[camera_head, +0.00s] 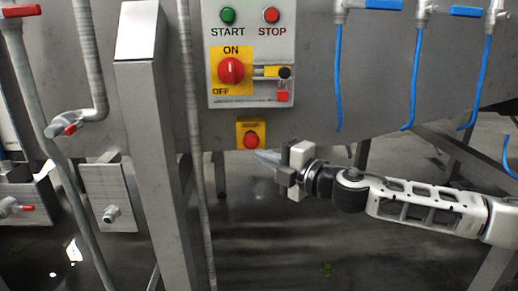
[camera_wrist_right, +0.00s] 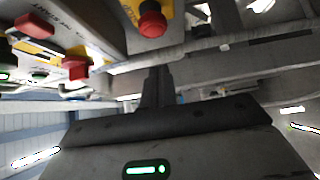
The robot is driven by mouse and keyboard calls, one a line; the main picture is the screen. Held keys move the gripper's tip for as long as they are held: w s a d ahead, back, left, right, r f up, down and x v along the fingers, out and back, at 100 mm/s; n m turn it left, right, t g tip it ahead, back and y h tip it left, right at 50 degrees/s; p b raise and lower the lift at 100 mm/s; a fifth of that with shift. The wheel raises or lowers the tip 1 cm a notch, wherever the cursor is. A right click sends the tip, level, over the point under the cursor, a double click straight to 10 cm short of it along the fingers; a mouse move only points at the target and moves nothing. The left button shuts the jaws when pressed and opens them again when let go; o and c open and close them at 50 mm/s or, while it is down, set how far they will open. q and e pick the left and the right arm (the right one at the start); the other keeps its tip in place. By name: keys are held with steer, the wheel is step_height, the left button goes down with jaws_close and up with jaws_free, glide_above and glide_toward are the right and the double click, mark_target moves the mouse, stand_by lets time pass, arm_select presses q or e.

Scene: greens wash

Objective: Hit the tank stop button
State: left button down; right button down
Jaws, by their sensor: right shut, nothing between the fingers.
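A red mushroom button (camera_head: 251,140) sits on a small yellow box under the control panel (camera_head: 251,98); its small label is blurred. In the right wrist view a red mushroom button on yellow (camera_wrist_right: 152,20) shows above the fingers. My right gripper (camera_head: 262,157) is shut and empty, its fingertips just below and right of that button. I cannot tell whether they touch it. The shut fingers also show in the right wrist view (camera_wrist_right: 157,85). The panel carries a green START button (camera_head: 228,15), a red STOP button (camera_head: 271,15) and a red ON/OFF knob (camera_head: 231,71). My left gripper is out of view.
A steel post (camera_head: 150,150) and a grey hose (camera_head: 199,200) stand left of the button. Blue hoses (camera_head: 338,85) hang from valves at the right. A steel tank wall (camera_head: 330,75) lies behind the panel. The floor below the gripper looks clear.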

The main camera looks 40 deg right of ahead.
mark_target(246, 143)
arm_select(q)
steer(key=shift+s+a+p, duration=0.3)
steer(key=shift+p, duration=0.65)
arm_select(e)
steer(key=w, duration=0.1)
steer(key=w+d, duration=0.1)
steer(key=w, duration=0.3)
steer(key=shift+d, duration=0.25)
